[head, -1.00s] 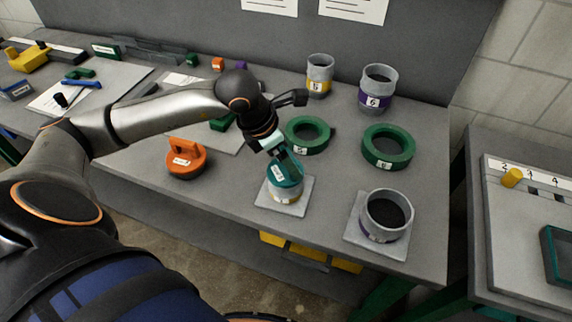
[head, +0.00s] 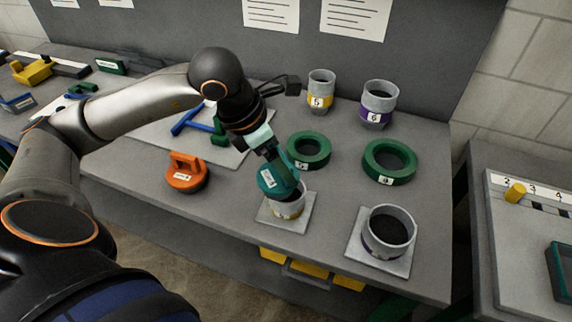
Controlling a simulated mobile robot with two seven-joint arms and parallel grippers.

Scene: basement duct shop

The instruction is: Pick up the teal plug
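The teal plug (head: 275,180) is a round disc with a white label, held by my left gripper (head: 272,158), which is shut on its handle. The plug is tilted and sits at the upper left of a short grey duct collar (head: 289,208) with a yellow band. The collar's dark opening shows to the right of the plug. Whether the plug still touches the rim is hard to tell. The collar stands on a square grey plate (head: 298,222). My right gripper is not in view.
An orange plug (head: 186,173) stands to the left. Green rings (head: 308,151) (head: 390,162) lie behind and to the right. A wider purple-banded collar (head: 388,232) is at front right. Two labelled collars (head: 321,92) (head: 378,104) stand at the back. Bare table lies between them.

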